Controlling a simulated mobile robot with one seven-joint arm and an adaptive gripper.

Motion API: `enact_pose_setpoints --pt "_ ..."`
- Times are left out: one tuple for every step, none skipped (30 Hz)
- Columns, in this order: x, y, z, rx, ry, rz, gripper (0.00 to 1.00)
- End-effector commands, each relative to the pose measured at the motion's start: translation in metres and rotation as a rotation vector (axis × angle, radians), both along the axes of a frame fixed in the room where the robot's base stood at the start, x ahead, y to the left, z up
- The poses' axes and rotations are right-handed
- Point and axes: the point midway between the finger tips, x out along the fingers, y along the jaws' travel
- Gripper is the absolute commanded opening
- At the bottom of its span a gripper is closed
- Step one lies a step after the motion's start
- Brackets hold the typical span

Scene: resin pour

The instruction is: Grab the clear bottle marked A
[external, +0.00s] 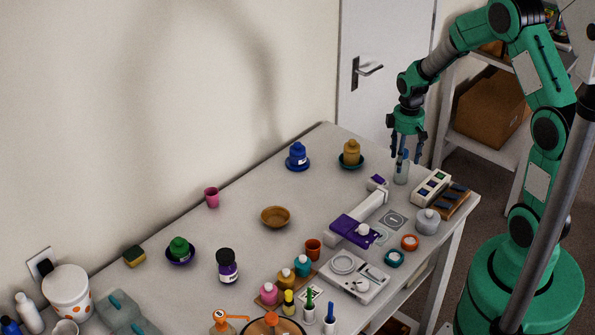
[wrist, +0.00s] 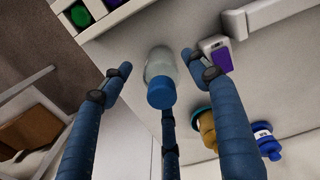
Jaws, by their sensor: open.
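A clear bottle (external: 401,173) with a blue cap stands near the table's far right edge. In the wrist view the bottle (wrist: 160,68) shows its blue cap toward the camera, and I cannot read any mark on it. My gripper (external: 404,157) points down over the bottle, its fingers around the bottle's top in the external view. In the wrist view my gripper (wrist: 157,65) is open, with blue fingers on both sides of the bottle and a third below it. There are visible gaps at the left and right fingers; contact with the third is unclear.
A white rack (external: 430,188) with coloured items stands close to the bottle's right. A white and purple device (external: 357,222) lies in front. A yellow bottle (external: 351,151) and a blue bottle (external: 297,154) stand on dishes to the left.

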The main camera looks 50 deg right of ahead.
Motion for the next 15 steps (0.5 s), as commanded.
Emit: enact_pose_setpoints --pt "0.000 0.000 0.000 0.000 0.000 0.000 0.60" --pt "0.000 0.000 0.000 0.000 0.000 0.000 0.60" --pt "0.000 0.000 0.000 0.000 0.000 0.000 0.60" --pt "0.000 0.000 0.000 0.000 0.000 0.000 0.60" --pt "0.000 0.000 0.000 0.000 0.000 0.000 0.60" --pt "0.000 0.000 0.000 0.000 0.000 0.000 0.60" --pt "0.000 0.000 -0.001 0.000 0.000 0.000 0.60" --pt "0.000 0.000 -0.002 0.000 0.000 0.000 0.60" --pt "0.000 0.000 -0.005 0.000 0.000 0.000 0.60" --pt "0.000 0.000 -0.007 0.000 0.001 0.000 0.60" --pt "0.000 0.001 -0.009 0.000 0.001 0.000 0.60" --pt "-0.001 0.001 -0.013 0.001 0.001 0.000 0.60" --pt "-0.001 0.001 -0.017 0.001 0.001 0.000 0.60" --pt "-0.001 0.001 -0.020 0.001 0.001 0.000 0.60" --pt "-0.001 0.002 -0.025 0.000 0.002 0.000 0.60"
